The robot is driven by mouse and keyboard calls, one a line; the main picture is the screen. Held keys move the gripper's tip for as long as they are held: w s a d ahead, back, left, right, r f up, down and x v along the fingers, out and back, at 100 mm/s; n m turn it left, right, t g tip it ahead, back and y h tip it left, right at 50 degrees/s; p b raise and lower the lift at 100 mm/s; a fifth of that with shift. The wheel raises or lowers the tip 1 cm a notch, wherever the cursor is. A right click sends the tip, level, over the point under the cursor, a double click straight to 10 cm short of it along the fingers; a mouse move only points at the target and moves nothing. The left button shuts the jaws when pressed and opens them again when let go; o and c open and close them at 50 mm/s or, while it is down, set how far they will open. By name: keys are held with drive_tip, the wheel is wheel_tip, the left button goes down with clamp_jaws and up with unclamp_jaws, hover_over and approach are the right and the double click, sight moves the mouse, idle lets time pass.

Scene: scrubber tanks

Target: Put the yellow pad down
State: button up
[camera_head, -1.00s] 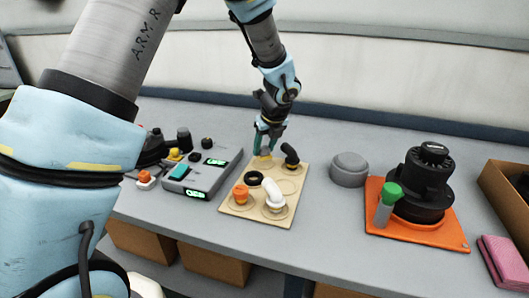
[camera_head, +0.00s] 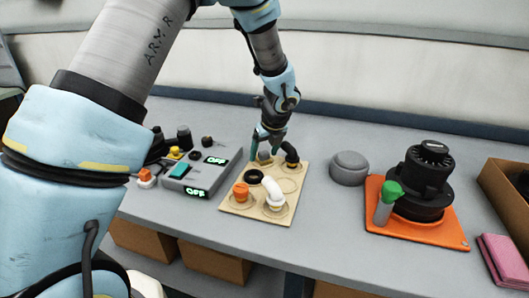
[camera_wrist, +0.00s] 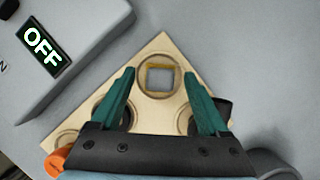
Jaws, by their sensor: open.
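My gripper (camera_head: 267,148) is open over the far corner of the tan board (camera_head: 243,208). In the wrist view, my teal fingers (camera_wrist: 159,84) stand wide apart. Between and beyond their tips, a small square piece (camera_wrist: 160,78), greyish on its face with a yellow edge, lies in a round recess of the board (camera_wrist: 158,119). I take it to be the yellow pad. Neither finger appears to touch it. In the head view it is small and partly hidden by my fingers.
The board also holds an orange cap (camera_head: 241,191), a white elbow (camera_head: 272,190), a black ring (camera_head: 253,176) and a black elbow (camera_head: 291,155) close by my right finger. A grey box with OFF displays (camera_head: 200,172) stands left. A grey round lid (camera_head: 348,168) stands right.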

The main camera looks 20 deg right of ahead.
drive_tip(key=b+v, duration=0.1)
drive_tip(key=v, duration=1.1)
drive_tip(key=w+a+f+n+g, duration=0.1)
drive_tip(key=a+f+n+g, duration=0.1)
drive_tip(key=a+n, duration=1.85)
drive_tip(key=s+a+n, duration=0.3)
drive_tip(key=a+n, duration=0.4)
drive_tip(key=a, duration=0.1)
drive_tip(key=s+a+f+n+g, duration=0.1)
drive_tip(key=s+a+n, duration=0.2)
drive_tip(key=a+n, duration=0.4)
drive_tip(key=shift+s+a+f, duration=0.25)
drive_tip(key=shift+s+a, duration=0.1)
drive_tip(key=shift+a, duration=0.35)
